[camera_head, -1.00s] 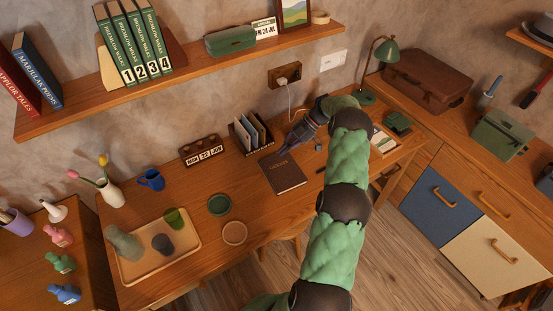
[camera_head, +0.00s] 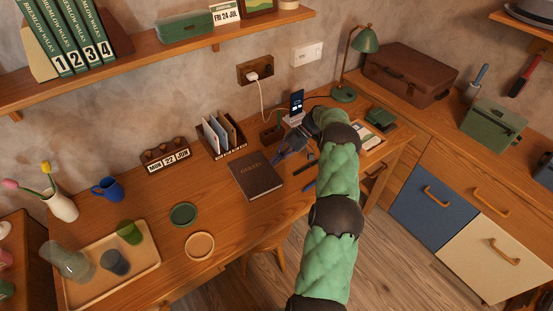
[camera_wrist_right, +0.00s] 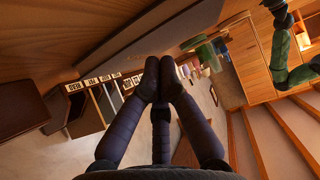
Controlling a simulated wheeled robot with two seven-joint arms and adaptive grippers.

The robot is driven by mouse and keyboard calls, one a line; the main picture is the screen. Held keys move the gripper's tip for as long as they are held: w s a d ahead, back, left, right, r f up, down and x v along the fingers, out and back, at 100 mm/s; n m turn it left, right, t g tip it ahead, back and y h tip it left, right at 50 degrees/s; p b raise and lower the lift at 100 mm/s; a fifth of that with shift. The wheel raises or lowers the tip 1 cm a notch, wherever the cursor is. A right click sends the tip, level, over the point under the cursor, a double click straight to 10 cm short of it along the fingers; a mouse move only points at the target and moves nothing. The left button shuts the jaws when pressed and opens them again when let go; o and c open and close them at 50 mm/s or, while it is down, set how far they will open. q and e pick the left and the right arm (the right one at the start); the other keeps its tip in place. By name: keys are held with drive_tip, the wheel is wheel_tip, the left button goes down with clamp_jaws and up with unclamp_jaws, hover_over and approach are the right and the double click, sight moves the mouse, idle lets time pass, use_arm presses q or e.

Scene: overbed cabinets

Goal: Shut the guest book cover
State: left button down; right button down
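The guest book (camera_head: 257,176) lies flat on the wooden desk, its dark brown lettered cover facing up; it looks closed. My right gripper (camera_head: 283,153) is just beyond the book's upper right corner, low over the desk. In the right wrist view its two dark fingers (camera_wrist_right: 161,75) meet at the tips with nothing visible between them. I cannot tell from these frames whether it touches the book. My left arm shows in the right wrist view at the upper right; its dark end is cut by the top edge, and its finger state is unclear.
A letter rack (camera_head: 222,138) stands behind the book, and a phone on a stand (camera_head: 296,108) behind the gripper. Pens (camera_head: 304,167) lie right of the book. Green (camera_head: 184,214) and tan (camera_head: 199,245) coasters and a tray (camera_head: 84,291) are at left.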

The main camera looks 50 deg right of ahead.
drive_tip(key=shift+s+d+f+b, duration=0.1)
drive_tip(key=shift+d+f+b, duration=0.1)
drive_tip(key=shift+f+b, duration=0.65)
drive_tip(key=shift+f, duration=0.2)
drive_tip(key=v, duration=1.2)
